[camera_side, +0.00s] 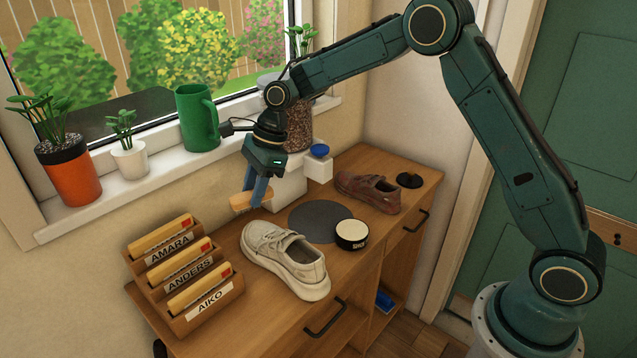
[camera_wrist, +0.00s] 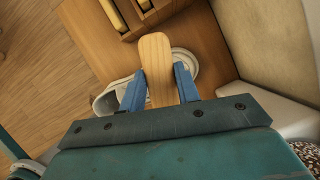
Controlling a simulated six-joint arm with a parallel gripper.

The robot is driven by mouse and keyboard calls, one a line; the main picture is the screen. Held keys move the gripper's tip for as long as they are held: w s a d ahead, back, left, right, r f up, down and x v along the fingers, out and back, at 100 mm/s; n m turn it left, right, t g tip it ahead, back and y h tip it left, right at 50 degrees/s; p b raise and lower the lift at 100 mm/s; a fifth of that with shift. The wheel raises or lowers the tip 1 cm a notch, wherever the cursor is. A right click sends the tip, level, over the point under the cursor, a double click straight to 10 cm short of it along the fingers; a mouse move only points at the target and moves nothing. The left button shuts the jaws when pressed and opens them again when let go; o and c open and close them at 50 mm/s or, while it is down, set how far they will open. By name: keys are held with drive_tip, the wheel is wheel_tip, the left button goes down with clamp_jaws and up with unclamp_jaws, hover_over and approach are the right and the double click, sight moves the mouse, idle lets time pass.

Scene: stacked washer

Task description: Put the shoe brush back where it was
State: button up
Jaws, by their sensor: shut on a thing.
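The shoe brush (camera_side: 243,203) has a light wooden back and hangs in the air above the counter, behind the pale shoe. My gripper (camera_side: 256,189) points down and its blue fingers are shut on the brush. In the wrist view the brush (camera_wrist: 157,60) runs lengthwise between the two blue fingers; its bristles are hidden there. The pale shoe (camera_side: 285,258) stands on the wooden counter (camera_side: 232,315) below and right of the brush. A dark round mat (camera_side: 318,218) lies bare behind the shoe, with a black tin (camera_side: 351,235) at its right edge.
A wooden letter rack (camera_side: 187,276) with name labels stands left of the shoe. A brown shoe (camera_side: 368,192) and a small black disc (camera_side: 410,180) are at the right. A grinder-like appliance (camera_side: 290,183) stands close behind my gripper. Pots and a green jug (camera_side: 198,120) line the sill.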

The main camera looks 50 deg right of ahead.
drive_tip(key=s+a+r+n+g, duration=0.1)
drive_tip(key=s+a+r+n, duration=0.35)
drive_tip(key=s+a, duration=0.85)
drive_tip(key=shift+m, duration=0.55)
drive_tip(key=f, duration=1.4)
drive_tip(key=shift+w+a+f, duration=0.4)
drive_tip(key=shift+f, duration=0.1)
drive_tip(key=shift+f, duration=2.05)
drive_tip(key=shift+f, duration=0.15)
drive_tip(key=o, duration=0.9)
drive_tip(key=shift+o, duration=0.2)
